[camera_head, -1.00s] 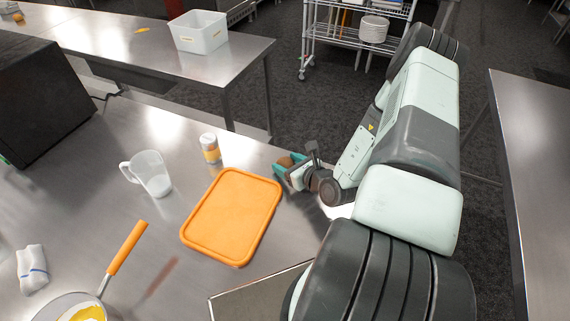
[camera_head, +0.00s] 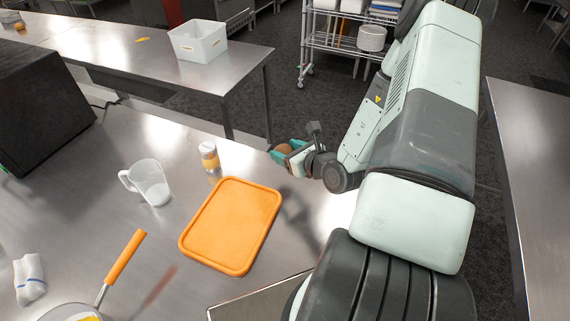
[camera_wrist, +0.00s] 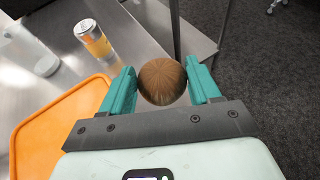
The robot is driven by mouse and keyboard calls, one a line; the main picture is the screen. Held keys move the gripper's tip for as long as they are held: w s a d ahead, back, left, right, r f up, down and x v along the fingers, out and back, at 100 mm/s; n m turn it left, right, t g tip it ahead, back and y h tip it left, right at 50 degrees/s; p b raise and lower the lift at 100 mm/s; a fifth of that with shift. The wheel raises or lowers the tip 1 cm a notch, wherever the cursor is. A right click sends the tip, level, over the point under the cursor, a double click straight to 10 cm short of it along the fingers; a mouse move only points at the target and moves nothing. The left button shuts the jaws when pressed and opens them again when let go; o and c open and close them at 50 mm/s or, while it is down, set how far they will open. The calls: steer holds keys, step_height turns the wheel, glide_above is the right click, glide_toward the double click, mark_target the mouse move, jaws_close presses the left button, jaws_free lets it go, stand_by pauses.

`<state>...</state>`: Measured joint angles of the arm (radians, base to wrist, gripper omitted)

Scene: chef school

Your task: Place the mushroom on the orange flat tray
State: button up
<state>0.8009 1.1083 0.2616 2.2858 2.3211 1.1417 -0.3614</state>
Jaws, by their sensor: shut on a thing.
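My gripper (camera_wrist: 161,88) is shut on the mushroom (camera_wrist: 161,82), a round brown cap held between two teal fingers in the wrist view. In the head view the mushroom (camera_head: 283,149) shows as a small brown patch at my gripper (camera_head: 284,157). The orange flat tray (camera_head: 231,226) lies empty on the steel table. It also shows at the left of the wrist view (camera_wrist: 60,128). The gripper is above the table's right edge, up and right of the tray in the head view, apart from it. The mushroom's underside is hidden.
A shaker with an orange band (camera_head: 209,157) stands just behind the tray. A clear measuring jug (camera_head: 149,182) is to its left. A pan with an orange handle (camera_head: 125,257) and a folded cloth (camera_head: 29,279) lie front left. A metal-edged tray or board (camera_head: 258,296) lies in front.

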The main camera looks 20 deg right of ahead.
steer(key=s+a+r+n+g+y, duration=0.1)
steer(key=s+a+n+g+y, duration=0.2)
steer(key=a, duration=0.7)
steer(key=n+y, duration=0.2)
glide_above(237, 221)
step_height(237, 221, down, 3)
steer(key=shift+f+g, duration=0.2)
steer(key=shift+g, duration=0.1)
steer(key=shift+f, duration=2.55)
steer(key=shift+f, duration=0.15)
steer(key=o, duration=1)
steer(key=shift+o, duration=0.2)
